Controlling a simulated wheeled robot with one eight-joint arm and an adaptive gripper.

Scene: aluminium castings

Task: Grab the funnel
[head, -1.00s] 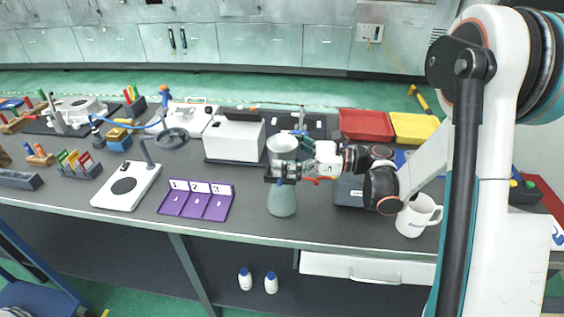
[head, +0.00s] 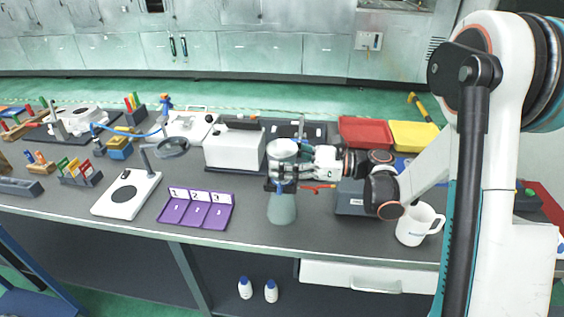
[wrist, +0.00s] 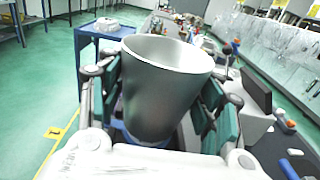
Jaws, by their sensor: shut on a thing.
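The funnel (head: 283,149) is a grey, wide-mouthed metallic piece, upright above a grey-green cone-shaped vessel (head: 282,210) on the bench. My gripper (head: 284,171) reaches in from the right and is shut on the funnel. In the wrist view the funnel (wrist: 162,88) sits between the two green-padded fingers, its open mouth towards the camera. Its lower end is hidden by the gripper, so I cannot tell whether it touches the vessel.
A white box (head: 232,148) stands left of the funnel and a purple numbered tray (head: 170,212) further left. A white mug (head: 412,227) and a dark grey box (head: 350,198) stand to the right, below my arm. Red (head: 366,131) and yellow (head: 414,135) trays lie behind.

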